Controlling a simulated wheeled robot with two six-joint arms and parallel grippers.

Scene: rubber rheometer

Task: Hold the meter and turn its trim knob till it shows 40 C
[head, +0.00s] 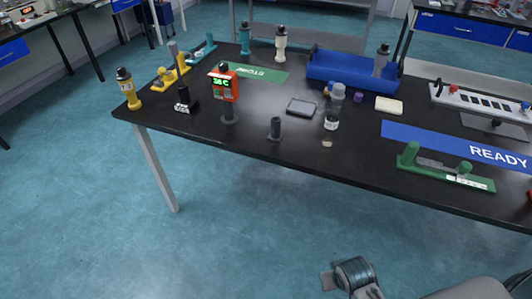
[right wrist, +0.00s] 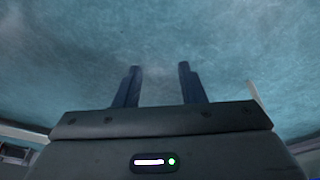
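The meter (head: 224,86) is a red-orange box with a green lit display on a dark stand, upright on the left part of the black table. Its display seems to read 56 C, but the first digit is hard to tell. A dark round part on its top edge may be the trim knob; this is too small to be sure. My right gripper (right wrist: 160,86) is open and empty, with its two dark fingers apart over blue floor in the right wrist view. Part of my right arm shows at the bottom of the head view, well short of the table. My left gripper is not in view.
A clear bottle (head: 333,108), a blue bin (head: 345,70) and a green fixture (head: 445,173) are further right. The table's front edge is clear below the meter.

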